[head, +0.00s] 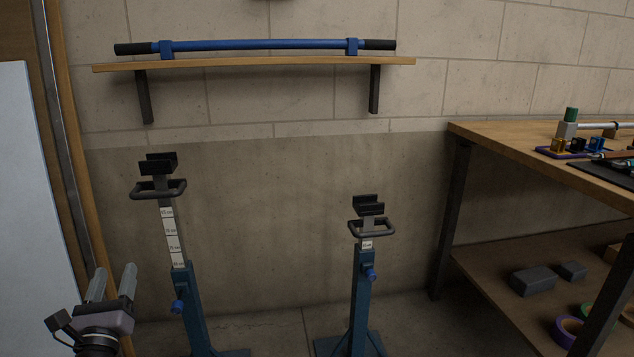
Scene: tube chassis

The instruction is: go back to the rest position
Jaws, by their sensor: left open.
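My left gripper (112,283) is at the lower left of the head view. Its two grey fingers point up and stand apart, with nothing between them. It is to the left of the left blue stand (190,300) and apart from it in the picture. My right gripper is not in the view.
Two blue stands with black cradles, the left one and the right one (362,300), stand on the floor. A wall shelf (250,63) carries a blue tube (260,45). A wooden workbench (520,155) with tools fills the right. A pale panel (35,210) stands at far left.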

